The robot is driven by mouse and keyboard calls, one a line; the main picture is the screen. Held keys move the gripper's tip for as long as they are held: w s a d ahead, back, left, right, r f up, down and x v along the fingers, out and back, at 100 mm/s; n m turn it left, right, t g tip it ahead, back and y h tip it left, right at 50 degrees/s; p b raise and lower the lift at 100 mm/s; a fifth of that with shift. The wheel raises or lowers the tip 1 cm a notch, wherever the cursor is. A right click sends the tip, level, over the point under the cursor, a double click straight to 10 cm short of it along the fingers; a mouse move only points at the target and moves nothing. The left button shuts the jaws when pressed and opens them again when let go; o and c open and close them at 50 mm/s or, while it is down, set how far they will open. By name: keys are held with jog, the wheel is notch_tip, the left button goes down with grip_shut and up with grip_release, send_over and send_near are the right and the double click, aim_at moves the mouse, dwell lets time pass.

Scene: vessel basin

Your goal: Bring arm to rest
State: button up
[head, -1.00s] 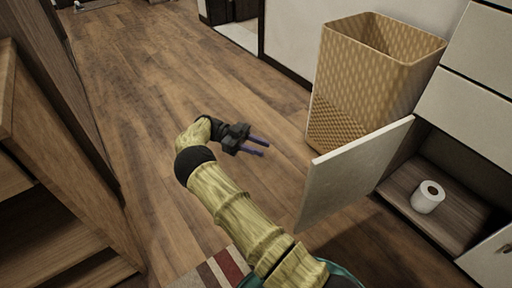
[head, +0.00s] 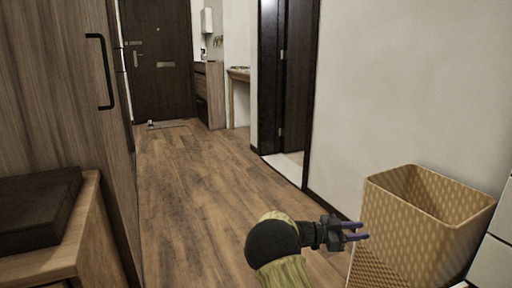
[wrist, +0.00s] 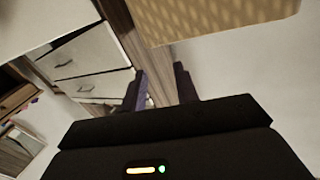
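My gripper (head: 358,231) is at the lower right of the head view, at the end of my bent arm. Its two purple-grey fingers point right, toward the woven basket, and stand apart with nothing between them. In the wrist view the two fingers (wrist: 160,88) also show a clear gap. From the head view I cannot tell how far the fingertips are from the basket.
A tan woven basket (head: 425,215) stands by the wall right of my gripper. White drawers (wrist: 88,62) show in the wrist view. A wooden cabinet (head: 60,90) is at the left. The wooden floor (head: 190,200) runs clear to a dark door (head: 158,60).

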notch_tip(320, 180, up, 6)
jog(key=w+n+t+y+p, duration=0.3)
jog(key=n+t+y+p, duration=0.1)
jog(key=n+t+y, duration=0.25)
jog(key=s+a+r+n+t+y+p, duration=0.2)
jog(key=s+a+n+y+p, duration=0.2)
jog(key=s+a+n+y, duration=0.25)
jog(key=s+a+r+n+g+y+p, duration=0.1)
jog(key=s+a+n+g+y+p, duration=0.2)
jog(key=s, duration=1)
jog(key=s+a+r+n+g+y+p, duration=0.15)
jog(key=s+a+n+g+p, duration=0.35)
jog(key=s, duration=0.8)
notch_tip(320, 180, up, 37)
jog(key=m+t+p, duration=0.1)
jog(key=m+p, duration=0.1)
jog(key=p, duration=3.4)
jog(key=shift+w+a, duration=0.3)
jog(key=shift+a, duration=0.1)
